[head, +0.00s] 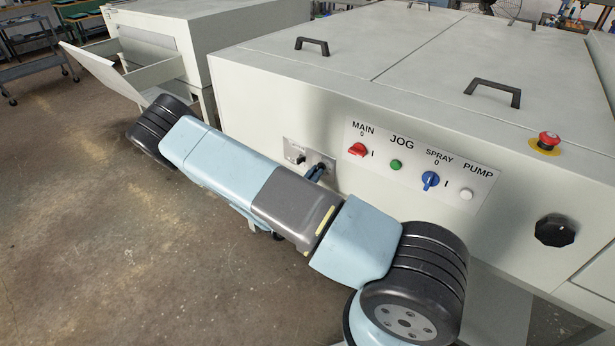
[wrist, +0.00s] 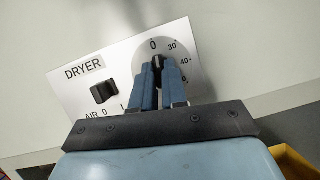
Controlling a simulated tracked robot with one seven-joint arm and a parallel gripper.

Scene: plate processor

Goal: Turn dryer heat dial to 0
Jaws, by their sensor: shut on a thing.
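The dryer panel (wrist: 75,88) is a light plate with the word DRYER, seen at a tilt in the wrist view. The heat dial (wrist: 157,57) has a round scale with 0, 30 and 40 marks and a small black knob. My gripper (wrist: 158,72) is shut on that knob, with one blue finger on each side. The visible end of the knob is just below the 0 mark and seems to point at it. The fingers hide the rest of the knob. In the head view, my gripper (head: 317,171) is at the right side of the small dryer panel (head: 294,146).
A black AIR switch (wrist: 104,92) sits left of the dial. To the panel's right are a red MAIN switch (head: 358,149), a green JOG button (head: 395,164), a blue SPRAY switch (head: 430,180) and a white PUMP button (head: 466,194).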

